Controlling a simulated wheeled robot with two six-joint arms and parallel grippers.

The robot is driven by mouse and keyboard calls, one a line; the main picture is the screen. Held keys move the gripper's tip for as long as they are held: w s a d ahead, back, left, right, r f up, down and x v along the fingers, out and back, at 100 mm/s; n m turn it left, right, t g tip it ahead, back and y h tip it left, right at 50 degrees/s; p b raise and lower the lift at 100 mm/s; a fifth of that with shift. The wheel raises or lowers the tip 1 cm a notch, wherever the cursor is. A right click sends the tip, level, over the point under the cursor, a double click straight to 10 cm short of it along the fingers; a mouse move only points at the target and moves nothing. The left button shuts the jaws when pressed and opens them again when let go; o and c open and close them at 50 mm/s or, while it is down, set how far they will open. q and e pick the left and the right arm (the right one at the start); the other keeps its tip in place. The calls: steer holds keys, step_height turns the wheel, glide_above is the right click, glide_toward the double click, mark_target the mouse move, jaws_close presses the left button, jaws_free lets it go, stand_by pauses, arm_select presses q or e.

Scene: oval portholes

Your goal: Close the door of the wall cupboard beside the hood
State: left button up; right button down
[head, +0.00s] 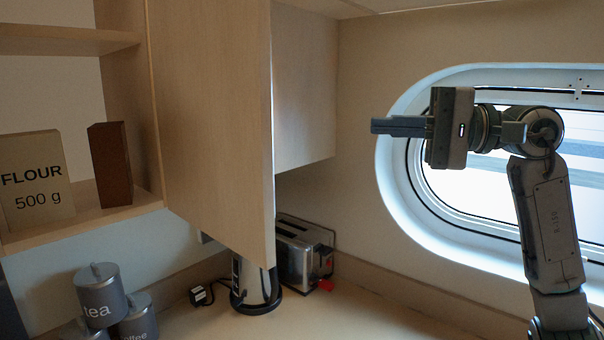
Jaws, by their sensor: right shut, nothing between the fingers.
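The wall cupboard (128,212) is at the left with its shelves exposed. Its pale wooden door (212,120) stands open, swung out towards me, and hides part of the wall behind it. My right gripper (376,126) is shut and empty. It points left, to the right of the door's free edge and apart from it in the picture, in front of the oval porthole. My left gripper is not in view. The hood is not clearly in view.
A flour packet (38,185) and a brown box (110,163) stand inside the cupboard. Below are grey canisters (102,292), a kettle (255,288) and a toaster (300,252) on the counter (350,318). An oval porthole (398,190) is at the right.

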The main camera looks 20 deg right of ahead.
step_height(320, 180, down, 4)
steer(key=f+b, duration=0.1)
steer(key=b, duration=0.3)
steer(key=s+a+p+x, duration=0.1)
steer(key=s+p+x, duration=0.1)
steer(key=p+x, duration=0.8)
steer(key=x, duration=0.2)
steer(key=shift+a+r, duration=0.25)
steer(key=shift+a, duration=0.2)
steer(key=shift+w, duration=0.1)
